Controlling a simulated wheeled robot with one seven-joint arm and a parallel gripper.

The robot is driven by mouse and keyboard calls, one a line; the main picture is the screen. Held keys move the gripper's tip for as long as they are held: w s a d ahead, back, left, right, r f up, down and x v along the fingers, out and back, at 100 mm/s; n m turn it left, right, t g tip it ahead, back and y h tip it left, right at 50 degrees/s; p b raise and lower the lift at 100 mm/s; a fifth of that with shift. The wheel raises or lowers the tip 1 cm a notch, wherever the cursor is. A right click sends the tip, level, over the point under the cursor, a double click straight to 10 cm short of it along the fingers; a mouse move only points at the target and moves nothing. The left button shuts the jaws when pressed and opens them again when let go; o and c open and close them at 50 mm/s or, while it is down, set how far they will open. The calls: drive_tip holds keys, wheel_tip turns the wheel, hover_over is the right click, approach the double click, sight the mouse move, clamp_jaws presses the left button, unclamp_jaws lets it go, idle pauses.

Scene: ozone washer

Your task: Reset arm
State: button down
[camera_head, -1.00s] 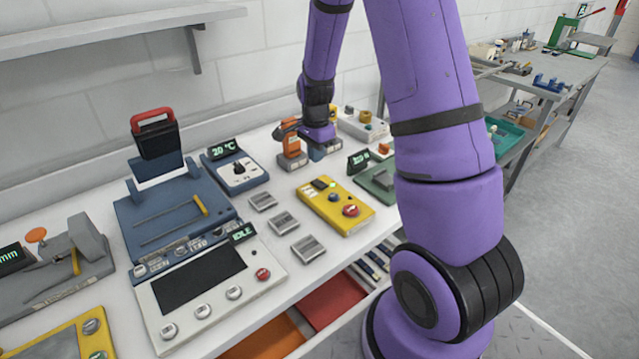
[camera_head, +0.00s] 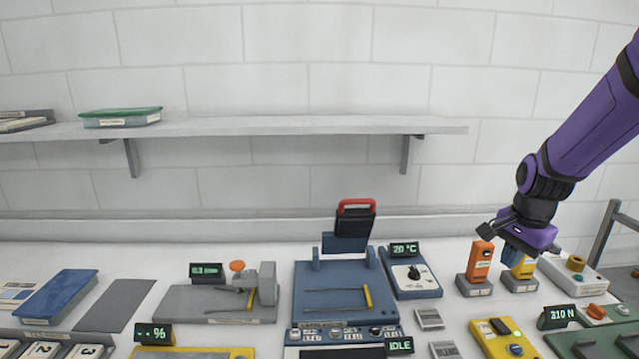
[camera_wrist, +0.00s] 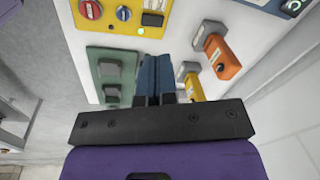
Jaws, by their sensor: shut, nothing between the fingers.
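My purple arm enters the head view from the right. My gripper (camera_head: 511,254) is beside the orange handheld device (camera_head: 481,260) and in front of part of the yellow handheld device (camera_head: 525,268). In the wrist view, my gripper's two blue fingers (camera_wrist: 157,72) lie close together with nothing held. There the orange device (camera_wrist: 223,56) and the yellow device (camera_wrist: 194,86) stand to the right of the fingers. Whether the fingers touch the yellow device or the bench is hard to tell.
A blue machine (camera_head: 333,285) with a raised red-handled lid stands mid-bench, beside a 20 °C dial unit (camera_head: 412,274). A yellow control box (camera_head: 502,338) and a green 310 N unit (camera_head: 590,342) are in front. A wall shelf (camera_head: 250,127) spans the back left.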

drive_tip(key=s+a+r+n+t, duration=0.1)
drive_tip(key=s+a+r+n, duration=0.3)
drive_tip(key=s, duration=0.7)
drive_tip(key=s+a+r+n+t, duration=0.2)
drive_tip(key=s+a+r+n, duration=0.2)
drive_tip(key=s+r+n, duration=0.4)
drive_tip(key=s+r, duration=0.3)
drive_tip(key=shift+s+r+n+t, duration=0.25)
drive_tip(key=shift+r+n+t, duration=0.05)
drive_tip(key=shift+r+n, duration=0.1)
